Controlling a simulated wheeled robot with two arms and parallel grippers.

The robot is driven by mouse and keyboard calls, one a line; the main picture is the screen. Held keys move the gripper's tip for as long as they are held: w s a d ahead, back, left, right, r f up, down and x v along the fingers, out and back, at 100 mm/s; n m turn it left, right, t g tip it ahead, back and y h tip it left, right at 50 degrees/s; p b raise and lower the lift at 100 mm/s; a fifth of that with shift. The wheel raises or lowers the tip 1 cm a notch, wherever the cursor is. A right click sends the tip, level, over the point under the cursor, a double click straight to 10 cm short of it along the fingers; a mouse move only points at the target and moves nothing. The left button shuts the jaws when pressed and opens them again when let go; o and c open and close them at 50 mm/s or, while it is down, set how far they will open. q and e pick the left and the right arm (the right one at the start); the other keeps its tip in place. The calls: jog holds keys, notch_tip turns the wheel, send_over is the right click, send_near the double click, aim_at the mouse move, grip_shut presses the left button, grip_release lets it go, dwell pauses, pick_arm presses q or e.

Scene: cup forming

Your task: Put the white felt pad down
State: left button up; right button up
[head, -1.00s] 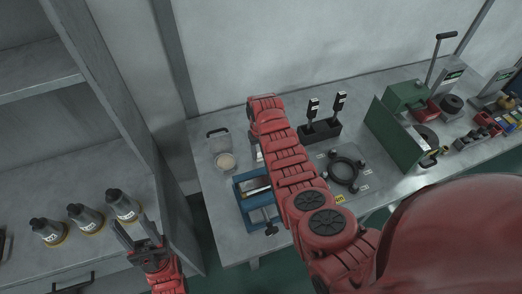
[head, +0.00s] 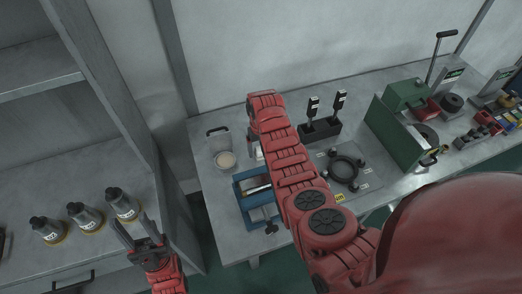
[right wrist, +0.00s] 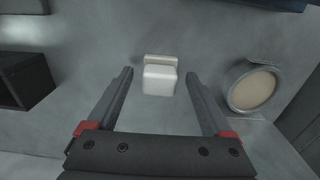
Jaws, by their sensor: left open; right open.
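The white felt pad (right wrist: 160,78) is a small pale block on the grey bench, in front of a flat pale piece (right wrist: 161,59) in the right wrist view. In the head view a bit of white (head: 259,153) shows beside my right forearm, which hides the rest. My right gripper (right wrist: 159,75) is open, with a finger on each side of the pad and a visible gap to both. My left gripper (head: 132,224) is open and empty by the shelf at lower left.
A blue-framed fixture (head: 242,212) is at the front edge. A black tool holder (head: 320,131) stands behind. Several bottles (head: 85,217) stand on the shelf.

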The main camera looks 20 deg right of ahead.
aim_at(261, 149)
notch_tip(261, 149, up, 5)
jog(key=shift+r+b, duration=0.1)
jog(key=shift+b, duration=0.8)
notch_tip(261, 149, up, 6)
jog(key=p, duration=0.2)
jog(key=shift+p, duration=0.35)
jog(key=shift+s, duration=0.1)
